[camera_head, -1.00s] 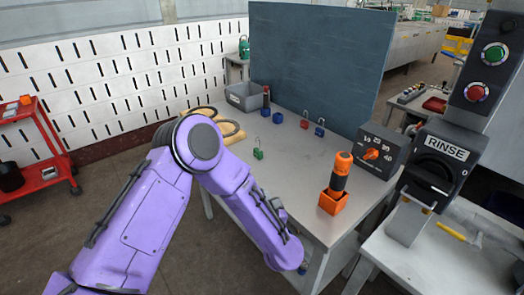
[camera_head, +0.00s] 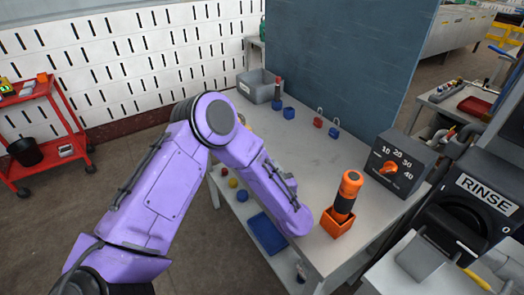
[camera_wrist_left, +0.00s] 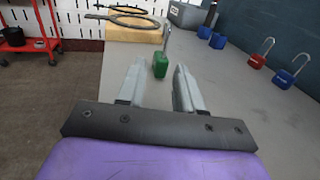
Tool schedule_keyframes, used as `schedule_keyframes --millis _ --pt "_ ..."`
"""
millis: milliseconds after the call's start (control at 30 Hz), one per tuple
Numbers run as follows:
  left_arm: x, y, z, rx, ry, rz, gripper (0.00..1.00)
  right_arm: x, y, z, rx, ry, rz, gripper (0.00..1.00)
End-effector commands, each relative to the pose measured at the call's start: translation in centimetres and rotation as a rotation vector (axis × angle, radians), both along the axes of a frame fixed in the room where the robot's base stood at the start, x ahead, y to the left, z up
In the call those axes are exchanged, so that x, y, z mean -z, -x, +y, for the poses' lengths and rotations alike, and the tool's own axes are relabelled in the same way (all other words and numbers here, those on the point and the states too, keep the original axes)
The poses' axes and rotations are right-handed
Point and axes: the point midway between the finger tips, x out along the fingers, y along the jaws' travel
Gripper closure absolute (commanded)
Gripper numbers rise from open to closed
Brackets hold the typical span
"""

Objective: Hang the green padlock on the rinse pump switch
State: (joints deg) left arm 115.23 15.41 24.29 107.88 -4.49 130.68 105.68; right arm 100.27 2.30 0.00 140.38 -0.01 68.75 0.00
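The green padlock (camera_wrist_left: 160,66) stands upright on the grey table, its shackle up, in the left wrist view. My left gripper (camera_wrist_left: 159,78) is open there, with the padlock showing between its two fingertips and no finger visibly touching it. In the head view the padlock is not visible, and the left gripper is out of sight too; my purple left arm (camera_head: 255,160) covers part of the table. The rinse pump switch (camera_head: 465,215) is a black rotary knob beside the RINSE label (camera_head: 487,190) at the right. My right gripper is not in view.
Red (camera_head: 318,122) and blue (camera_head: 334,132) padlocks stand toward the back of the table. An orange holder (camera_head: 338,222) with an orange-black object and a grey dial box (camera_head: 396,166) stand on the right side. The table middle is clear.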

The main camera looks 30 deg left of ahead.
Motion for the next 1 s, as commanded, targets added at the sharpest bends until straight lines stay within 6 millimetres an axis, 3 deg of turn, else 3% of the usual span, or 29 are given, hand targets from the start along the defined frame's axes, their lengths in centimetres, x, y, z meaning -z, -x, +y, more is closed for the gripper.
schedule_keyframes --millis 333,500,700,800,1000 --pt "-0.8 -3.8 3.7 0.001 0.000 0.000 0.65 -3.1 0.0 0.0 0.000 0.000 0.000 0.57" --pt "-0.3 -4.9 5.2 0.002 0.000 0.000 0.65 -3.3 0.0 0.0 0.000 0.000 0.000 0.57" --pt "-0.2 -4.9 5.3 0.002 0.000 0.000 0.65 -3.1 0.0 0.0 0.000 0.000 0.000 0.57" --pt "-0.2 -4.9 5.3 0.002 0.000 0.000 0.97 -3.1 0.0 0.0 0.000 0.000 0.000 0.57" --pt "-0.3 -4.9 5.3 0.002 0.001 -0.001 1.00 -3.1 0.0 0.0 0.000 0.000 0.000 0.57"
